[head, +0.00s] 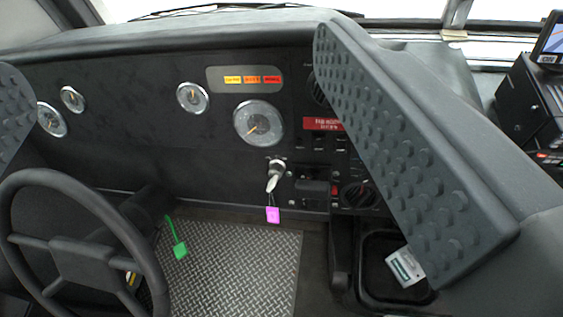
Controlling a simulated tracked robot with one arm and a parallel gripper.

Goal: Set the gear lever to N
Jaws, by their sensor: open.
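My gripper (172,60) is open and empty. Its studded dark right finger fills much of the right side of the view, and only part of the left finger shows at the left edge. The dashboard lies beyond and between the fingers. I cannot make out a gear lever for certain, nor any N marking. A dark upright piece (341,258) stands below the dashboard beside the right finger; I cannot tell whether it is a lever. The right finger hides part of the console behind it.
The steering wheel (66,246) is at lower left. A silver key-like piece (274,176) with a pink tag (272,215) projects from the dashboard. A green tag (180,250) hangs near the wheel. A tray (372,245) holds a white-and-teal item (405,267). The metal floor (235,265) looks clear.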

